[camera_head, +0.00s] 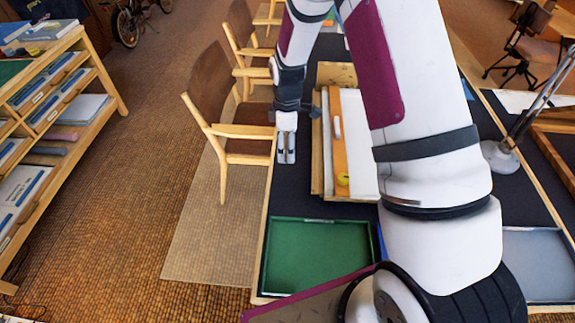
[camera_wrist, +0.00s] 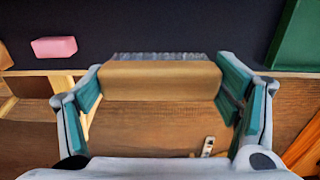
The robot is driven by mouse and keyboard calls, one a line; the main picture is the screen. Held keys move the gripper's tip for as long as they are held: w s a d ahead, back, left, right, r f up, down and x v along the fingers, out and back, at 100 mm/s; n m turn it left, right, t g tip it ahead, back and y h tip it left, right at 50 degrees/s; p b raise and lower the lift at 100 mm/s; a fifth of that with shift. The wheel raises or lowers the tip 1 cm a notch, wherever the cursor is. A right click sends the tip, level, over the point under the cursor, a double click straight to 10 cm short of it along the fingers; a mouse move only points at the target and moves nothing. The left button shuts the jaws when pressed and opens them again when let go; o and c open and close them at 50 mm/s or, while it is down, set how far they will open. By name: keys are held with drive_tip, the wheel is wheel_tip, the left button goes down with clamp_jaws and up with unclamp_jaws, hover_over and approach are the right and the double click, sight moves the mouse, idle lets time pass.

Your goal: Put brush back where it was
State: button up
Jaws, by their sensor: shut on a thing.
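In the wrist view, my gripper (camera_wrist: 162,88) is shut on the brush (camera_wrist: 160,76), a tan wooden block with a pale bristle strip along its far edge. The block spans between the two teal-padded fingers. In the head view, my gripper (camera_head: 286,148) is over the dark table's left side, beside the stacked boards, pointing toward the near edge. The brush cannot be made out clearly there. I cannot tell the brush's exact height above the table.
A green tray (camera_head: 318,255) lies at the table's front left; a grey tray (camera_head: 538,270) is at right. Stacked boards (camera_head: 328,150) stand beside my gripper. A pink block (camera_wrist: 54,47) shows in the wrist view. A chair (camera_head: 212,95) stands left; a lamp (camera_head: 502,158) is right.

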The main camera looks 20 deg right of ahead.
sight(287, 170)
wheel_tip(287, 170, down, 8)
drive_tip(key=shift+f, duration=0.1)
idle(0.4)
drive_tip(key=shift+f, duration=0.1)
drive_tip(key=o, duration=1.2)
drive_tip(key=shift+c, duration=0.2)
